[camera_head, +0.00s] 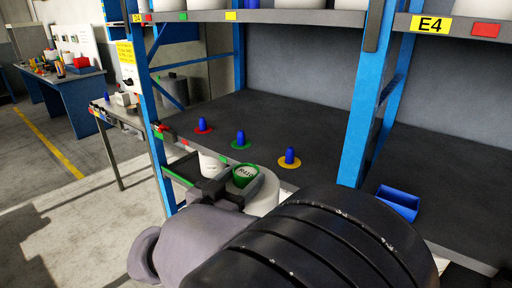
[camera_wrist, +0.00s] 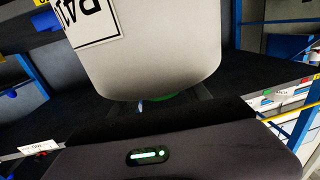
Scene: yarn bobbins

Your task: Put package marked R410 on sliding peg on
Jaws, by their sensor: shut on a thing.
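My gripper (camera_head: 222,188) is shut on a white yarn package (camera_head: 264,192) with a green end marked "R41…", the last character unclear. The package is in front of the shelf's front edge. In the wrist view the white package (camera_wrist: 150,55) fills the upper middle, with part of a black-framed label upside down and green at its lower end. Three blue pegs stand on the dark shelf (camera_head: 330,140) beyond the gripper: one on a red base (camera_head: 203,124), one on a green base (camera_head: 240,138), one on a yellow base (camera_head: 290,156). I cannot tell whether any peg slides.
A blue upright (camera_head: 365,115) stands right of the pegs and another (camera_head: 150,110) at left. A blue bin (camera_head: 398,203) sits at right. The upper shelf (camera_head: 260,16) holds white packages. Another white object (camera_head: 211,164) shows behind the gripper. The shelf behind the pegs is clear.

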